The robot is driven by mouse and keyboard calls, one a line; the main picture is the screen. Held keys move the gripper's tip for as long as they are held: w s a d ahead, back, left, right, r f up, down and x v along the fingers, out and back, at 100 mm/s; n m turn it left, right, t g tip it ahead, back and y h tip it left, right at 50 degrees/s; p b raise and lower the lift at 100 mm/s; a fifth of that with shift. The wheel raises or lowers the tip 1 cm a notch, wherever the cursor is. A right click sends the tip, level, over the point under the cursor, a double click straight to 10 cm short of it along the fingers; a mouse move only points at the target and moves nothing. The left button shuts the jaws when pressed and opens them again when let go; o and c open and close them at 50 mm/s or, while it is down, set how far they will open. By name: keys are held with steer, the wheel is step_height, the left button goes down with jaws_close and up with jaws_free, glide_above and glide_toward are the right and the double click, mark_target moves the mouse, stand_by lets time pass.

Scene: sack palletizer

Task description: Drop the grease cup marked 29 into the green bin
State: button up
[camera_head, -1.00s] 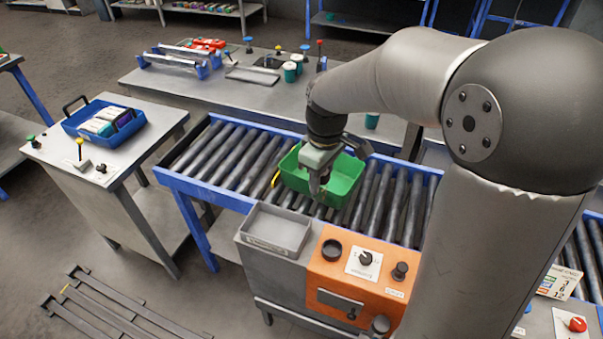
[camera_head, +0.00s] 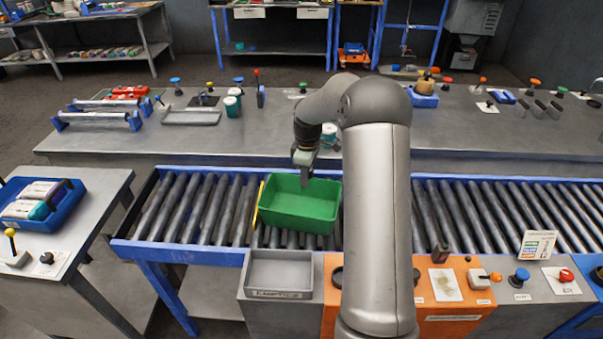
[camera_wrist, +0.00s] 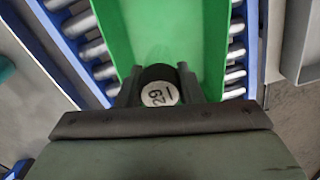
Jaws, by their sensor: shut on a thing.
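The grease cup (camera_wrist: 160,94) is a dark round cup whose white top label reads 29, turned in the wrist view. My gripper (camera_wrist: 158,88) is shut on it, with one finger on each side. The green bin (camera_head: 298,222) is an open-topped box on the roller conveyor. In the head view my gripper (camera_head: 304,178) points down above the bin, towards its back side. The wrist view shows the green bin (camera_wrist: 165,30) beyond and below the cup. The cup's height over the bin floor is hard to tell.
The roller conveyor (camera_head: 200,205) with blue rails runs left to right. A yellow strip (camera_head: 259,204) stands by the bin's left end. A grey tray (camera_head: 279,272) sits in front. White-and-green cups (camera_head: 232,104) stand on the back bench. A blue tote (camera_head: 52,212) is at the left.

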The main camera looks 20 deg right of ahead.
steer(key=shift+f+b, duration=1.25)
steer(key=shift+f, duration=1.05)
steer(key=o, duration=1.1)
steer(key=shift+c, duration=0.2)
steer(key=shift+r, duration=0.1)
step_height(320, 180, up, 17)
steer(key=b, duration=0.1)
steer(key=shift+r, duration=0.15)
